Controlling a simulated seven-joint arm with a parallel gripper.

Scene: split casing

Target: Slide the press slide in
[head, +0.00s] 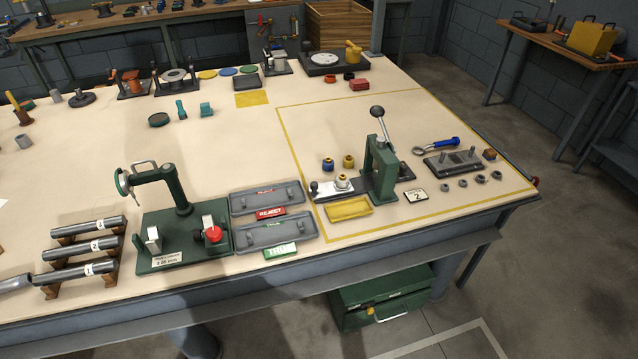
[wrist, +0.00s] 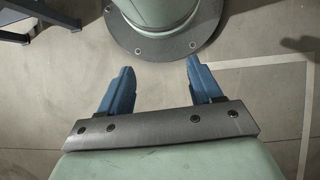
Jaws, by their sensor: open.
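The press (head: 381,170) is a green arbor press with a ball-ended lever, standing inside the yellow outline on the right part of the bench. The press slide (head: 331,188) is a pale plate on the dark rail at the press's left, pulled out to the left of the green frame. A small brass-and-white part (head: 343,181) sits on it. My gripper (wrist: 157,80) shows only in the wrist view, with its two blue fingers apart and nothing between them. It points down at the floor, away from the press.
A yellow tray (head: 349,208) lies in front of the slide, and a card marked 2 (head: 415,195) to its right. Blue and yellow bushings (head: 328,164) stand behind the slide. The reject tray (head: 267,198) is left of the outline. My round base (wrist: 165,27) shows in the wrist view.

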